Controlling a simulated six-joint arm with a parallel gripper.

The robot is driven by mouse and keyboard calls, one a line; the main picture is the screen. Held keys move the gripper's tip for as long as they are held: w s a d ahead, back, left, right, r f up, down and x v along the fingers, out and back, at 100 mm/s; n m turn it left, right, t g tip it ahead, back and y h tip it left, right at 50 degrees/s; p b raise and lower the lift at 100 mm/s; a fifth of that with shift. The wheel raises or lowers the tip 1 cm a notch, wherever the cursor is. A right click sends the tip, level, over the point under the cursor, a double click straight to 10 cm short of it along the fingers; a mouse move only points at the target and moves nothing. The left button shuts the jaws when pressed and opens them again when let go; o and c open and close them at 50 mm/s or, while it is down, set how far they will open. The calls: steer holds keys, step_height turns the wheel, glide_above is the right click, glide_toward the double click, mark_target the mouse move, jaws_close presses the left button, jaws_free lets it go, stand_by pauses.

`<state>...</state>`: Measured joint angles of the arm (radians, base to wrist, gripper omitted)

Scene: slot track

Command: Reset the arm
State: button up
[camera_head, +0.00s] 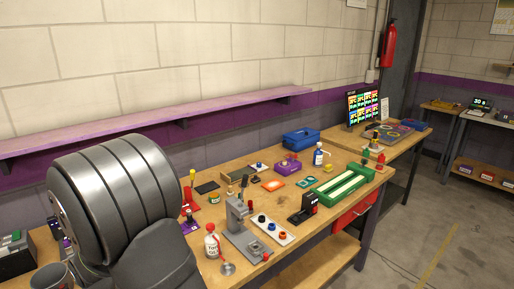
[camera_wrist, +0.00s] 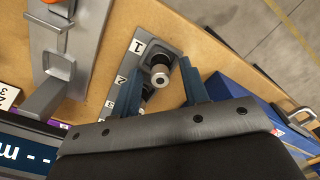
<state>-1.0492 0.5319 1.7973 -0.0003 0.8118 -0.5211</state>
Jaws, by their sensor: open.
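In the wrist view, my gripper (camera_wrist: 164,80) has its two dark blue fingers apart. A round black and silver knob (camera_wrist: 161,75) shows in the gap between the fingertips. It stands on a grey plate (camera_wrist: 140,47) marked with numbers such as 1 and 2. I cannot tell whether the fingers touch the knob. In the head view, my large grey arm links fill the lower left, and my gripper is hidden there.
A purple shelf (camera_head: 160,117) runs along the wall. In the wrist view, a blue front with a handle (camera_wrist: 298,115) is at right.

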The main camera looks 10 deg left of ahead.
step_height(320, 180, up, 12)
step_height(320, 180, down, 12)
steer(key=shift+f, duration=0.1)
step_height(320, 180, up, 4)
steer(key=shift+r, duration=0.1)
steer(key=w+d+r, duration=0.5)
steer(key=d+r, duration=0.2)
steer(key=d, duration=0.4)
steer(key=w+d+m, duration=0.4)
steer(key=w, duration=0.7)
steer(key=s+a+f, duration=0.1)
steer(key=a+f, duration=0.1)
steer(key=a, duration=0.1)
steer(key=s+a+f, duration=0.1)
steer(key=a+f, duration=0.1)
steer(key=a, duration=0.2)
steer(key=a+f, duration=0.2)
steer(key=a, duration=0.2)
steer(key=shift+s+a+f, duration=0.2)
steer(key=shift+s+f, duration=0.15)
steer(key=shift+s, duration=0.05)
steer(key=shift+a+f, duration=0.25)
steer(key=shift+f, duration=1.3)
